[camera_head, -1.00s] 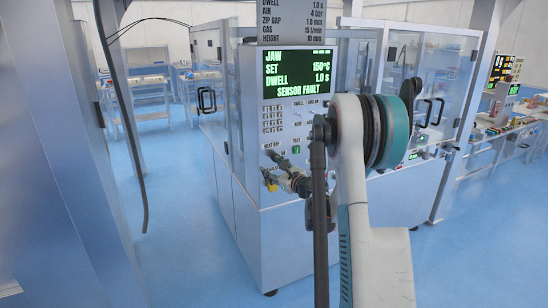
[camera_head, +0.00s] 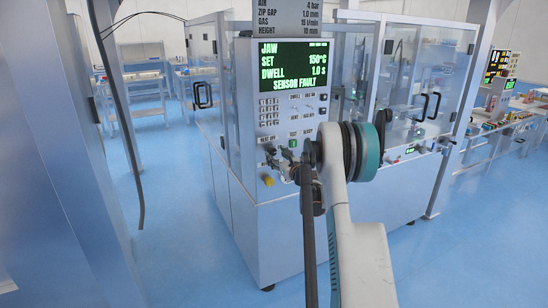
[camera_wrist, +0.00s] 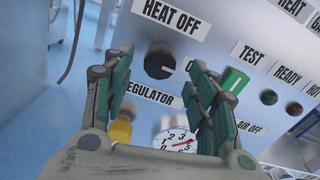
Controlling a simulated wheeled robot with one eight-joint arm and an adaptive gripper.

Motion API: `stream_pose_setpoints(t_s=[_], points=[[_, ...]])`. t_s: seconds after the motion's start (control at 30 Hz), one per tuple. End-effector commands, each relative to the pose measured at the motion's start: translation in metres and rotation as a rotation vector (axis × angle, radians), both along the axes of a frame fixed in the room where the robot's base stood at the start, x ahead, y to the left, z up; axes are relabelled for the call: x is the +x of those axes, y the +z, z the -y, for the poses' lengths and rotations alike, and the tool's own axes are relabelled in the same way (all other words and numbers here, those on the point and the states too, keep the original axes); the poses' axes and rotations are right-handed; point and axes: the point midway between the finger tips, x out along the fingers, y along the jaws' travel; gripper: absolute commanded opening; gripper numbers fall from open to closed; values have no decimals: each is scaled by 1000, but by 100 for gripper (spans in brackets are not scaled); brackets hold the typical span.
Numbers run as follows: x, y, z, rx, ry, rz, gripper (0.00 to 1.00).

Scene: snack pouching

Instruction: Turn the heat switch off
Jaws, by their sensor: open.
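The heat switch (camera_wrist: 160,62) is a black rotary knob on the machine's panel, under a "HEAT OFF" label (camera_wrist: 171,17) in the wrist view. A pale mark on the knob points right, toward a label mostly hidden by my right finger. My gripper (camera_wrist: 160,76) is open and empty, its two green-padded fingers on either side of the knob in the picture. I cannot tell how much depth lies between fingertips and knob. In the head view my gripper (camera_head: 284,163) is at the panel's lower part and covers the knob.
A yellow regulator knob (camera_wrist: 121,130) and a gauge (camera_wrist: 176,140) sit below the switch. A green test switch (camera_wrist: 234,81) is close to my right finger. The panel screen (camera_head: 293,67) reads "SENSOR FAULT". Blue floor (camera_head: 170,215) is clear at left.

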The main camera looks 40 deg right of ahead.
Motion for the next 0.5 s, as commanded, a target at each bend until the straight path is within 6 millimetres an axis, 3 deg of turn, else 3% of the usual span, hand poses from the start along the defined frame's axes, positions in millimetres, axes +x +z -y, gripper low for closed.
stream_pose_setpoints(t_s=[0.2,0.5], points=[[25,-1,5,0,1,0,53],[31,0,7,0,0,0,53]])
